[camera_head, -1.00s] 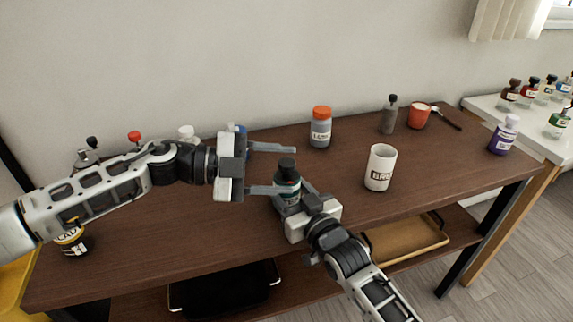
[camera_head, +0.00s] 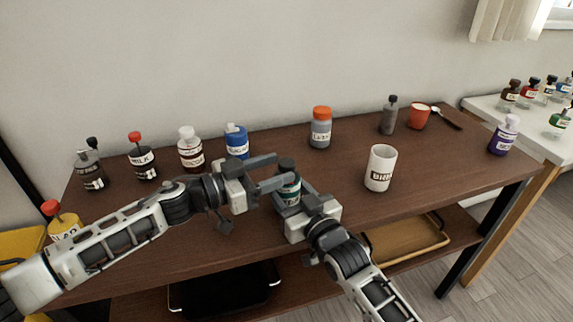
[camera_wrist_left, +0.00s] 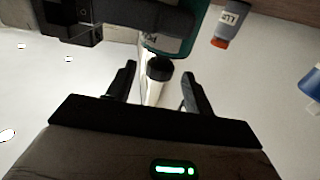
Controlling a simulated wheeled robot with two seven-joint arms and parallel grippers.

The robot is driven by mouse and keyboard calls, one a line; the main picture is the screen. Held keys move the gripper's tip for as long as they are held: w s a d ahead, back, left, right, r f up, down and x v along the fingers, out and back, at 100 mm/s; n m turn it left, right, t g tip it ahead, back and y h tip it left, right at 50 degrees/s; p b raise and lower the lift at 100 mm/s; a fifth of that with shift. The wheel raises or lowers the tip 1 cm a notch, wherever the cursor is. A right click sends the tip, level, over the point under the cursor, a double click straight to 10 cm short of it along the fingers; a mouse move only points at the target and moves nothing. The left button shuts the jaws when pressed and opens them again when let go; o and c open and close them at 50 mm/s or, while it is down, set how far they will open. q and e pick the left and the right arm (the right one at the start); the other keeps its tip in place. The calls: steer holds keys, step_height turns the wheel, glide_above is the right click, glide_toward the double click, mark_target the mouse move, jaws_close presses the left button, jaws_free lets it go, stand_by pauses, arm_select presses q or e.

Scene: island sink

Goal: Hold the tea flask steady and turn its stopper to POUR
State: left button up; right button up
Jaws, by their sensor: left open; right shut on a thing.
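In the left wrist view the black stopper (camera_wrist_left: 160,68) shows between the two spread fingers. Contact with the fingers is not visible. Any marking on the stopper is too small to read.
A white mug (camera_head: 380,167) stands to the right, and a grey orange-capped jar (camera_head: 321,130) stands behind. A blue bottle (camera_head: 237,142) and several other containers line the back left. A yellow red-topped jar (camera_head: 63,224) is at the left end, near my left arm.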

mark_target(286, 167)
arm_select(q)
steer(key=shift+x, duration=1.65)
steer(key=c, duration=1)
steer(key=shift+o, duration=0.2)
steer(key=shift+m+g, duration=0.3)
steer(key=m+g+h, duration=0.1)
steer(key=g, duration=0.1)
steer(key=m+g, duration=0.2)
steer(key=shift+w+f+g+h, duration=0.1)
steer(key=shift+g+h, duration=0.3)
steer(key=shift+m+g, duration=1.1)
steer(key=shift+g, duration=0.6)
